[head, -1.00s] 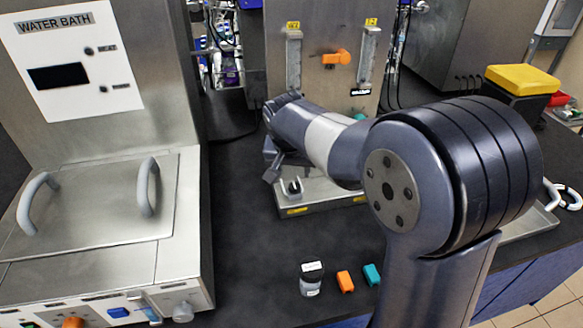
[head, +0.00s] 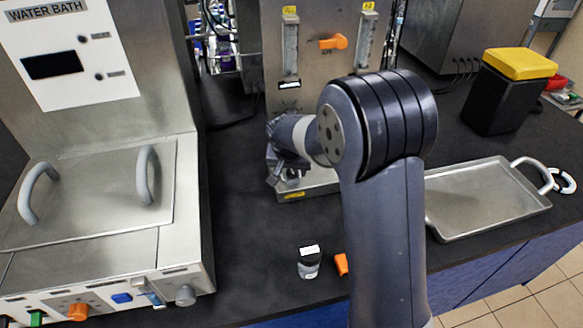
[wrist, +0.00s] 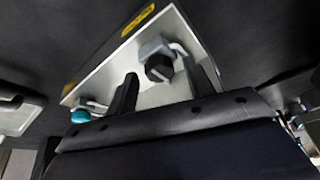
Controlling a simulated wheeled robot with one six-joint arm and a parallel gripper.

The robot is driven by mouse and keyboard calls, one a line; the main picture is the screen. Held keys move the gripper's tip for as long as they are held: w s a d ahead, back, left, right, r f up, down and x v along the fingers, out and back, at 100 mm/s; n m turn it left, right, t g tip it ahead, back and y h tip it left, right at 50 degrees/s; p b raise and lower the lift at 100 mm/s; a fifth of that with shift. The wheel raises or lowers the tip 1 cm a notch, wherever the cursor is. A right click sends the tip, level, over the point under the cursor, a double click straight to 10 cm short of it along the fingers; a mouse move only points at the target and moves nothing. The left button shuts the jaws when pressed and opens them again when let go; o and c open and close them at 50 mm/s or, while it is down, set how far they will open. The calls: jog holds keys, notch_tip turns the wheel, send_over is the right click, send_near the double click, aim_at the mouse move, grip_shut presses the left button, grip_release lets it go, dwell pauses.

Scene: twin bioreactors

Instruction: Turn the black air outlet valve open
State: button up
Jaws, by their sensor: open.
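The black air outlet valve shows in the wrist view as a black knob (wrist: 159,68) on a grey body, mounted at the steel base plate (wrist: 150,40). My gripper (wrist: 160,86) is open, its two dark fingers pointing toward the plate. The black knob appears between the fingers in this view; I cannot tell whether either finger touches it. A teal knob (wrist: 81,115) sits farther left at the plate. In the head view my gripper (head: 283,172) is over the front left of the steel base (head: 318,185), and my arm hides much of that area.
The water bath (head: 100,215) stands at the left. A small capped jar (head: 309,263) and an orange block (head: 341,264) lie on the front bench. A metal tray (head: 480,195) and a yellow-lidded black bin (head: 505,95) are at the right. An orange knob (head: 334,42) is on the upright panel.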

jog(key=shift+c, duration=0.5)
jog(key=c, duration=0.9)
jog(key=shift+o, duration=0.2)
